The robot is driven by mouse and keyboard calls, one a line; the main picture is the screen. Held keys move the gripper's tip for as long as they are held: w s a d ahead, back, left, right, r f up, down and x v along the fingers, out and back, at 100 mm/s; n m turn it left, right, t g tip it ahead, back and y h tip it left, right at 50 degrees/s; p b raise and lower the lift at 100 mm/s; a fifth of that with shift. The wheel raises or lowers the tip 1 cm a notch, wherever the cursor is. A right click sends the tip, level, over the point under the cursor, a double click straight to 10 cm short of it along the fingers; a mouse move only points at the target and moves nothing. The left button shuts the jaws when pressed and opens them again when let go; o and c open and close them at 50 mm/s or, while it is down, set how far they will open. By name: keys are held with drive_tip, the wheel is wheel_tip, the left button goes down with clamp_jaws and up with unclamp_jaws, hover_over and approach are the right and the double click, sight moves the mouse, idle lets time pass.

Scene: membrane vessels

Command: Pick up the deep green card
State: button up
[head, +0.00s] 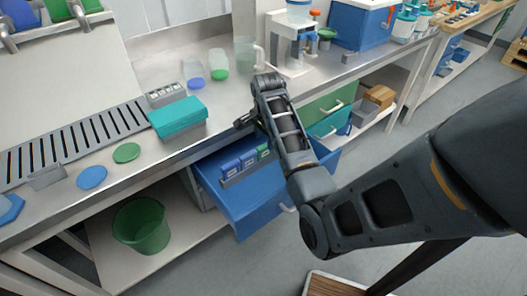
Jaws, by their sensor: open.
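A small green card (264,151), which looks like the deep green one, stands at the right end of a row in the open blue drawer (245,205). Blue cards (240,163) stand to its left in the same holder. My gripper (241,123) is at the counter's front edge, above and to the left of the green card and apart from it. It is small and dark here, open, with nothing visible in it. My forearm passes close to the right of the card, and the card's lower part is hidden in the holder.
A teal box (178,117), a green disc (126,152) and a blue disc (91,177) lie on the counter at left. A jug (246,54) and a white stand (292,45) are behind my arm. A green bucket (142,226) stands on the lower shelf. The floor right of the drawer is partly clear.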

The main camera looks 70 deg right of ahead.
sight(265, 146)
wheel_tip(265, 146, down, 3)
drive_tip(key=shift+w+d+f, duration=0.1)
drive_tip(key=shift+d, duration=0.05)
clamp_jaws()
idle(0.5)
